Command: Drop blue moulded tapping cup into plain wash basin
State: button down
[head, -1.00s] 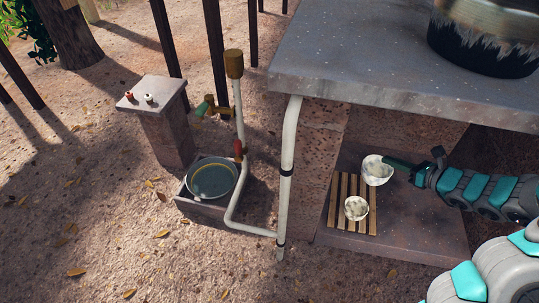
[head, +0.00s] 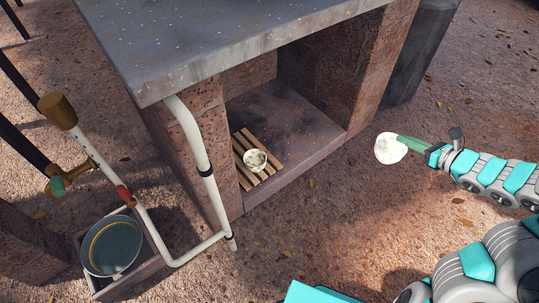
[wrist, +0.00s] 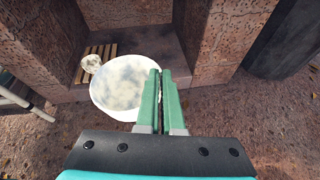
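My gripper (head: 412,143) has green fingers that are closed on the rim of a whitish, blotchy cup (head: 388,148). No blue shows on this cup. In the wrist view the fingers (wrist: 163,85) pinch the right edge of the cup (wrist: 122,85), and its open top faces the camera. The cup hangs clear of the alcove, over the ground to its right. The round grey wash basin (head: 113,246), with a yellowish line inside, sits at the lower left, far from my gripper.
A second, similar cup (head: 255,160) stands on a slatted wooden rack (head: 243,178) in the alcove. A stone counter (head: 220,40) overhangs it. Open ground lies in front.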

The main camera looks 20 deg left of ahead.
aim_at(126, 247)
jog(key=k+j+z, duration=0.2)
jog(key=z, duration=0.2)
jog(key=k+j+z, duration=0.1)
jog(key=k+z, duration=0.15)
jog(key=z, duration=0.15)
jog(key=k+z, duration=0.4)
jog(key=k+j+u, duration=0.2)
jog(key=k+u, duration=0.15)
jog(key=k+j+u, duration=0.65)
jog(key=j+u, duration=0.35)
jog(key=j, duration=0.15)
jog(key=k+j+u, duration=0.15)
jog(key=j+u, duration=0.15)
jog(key=j, duration=0.2)
jog(key=j+u, duration=0.35)
jog(key=j, duration=0.3)
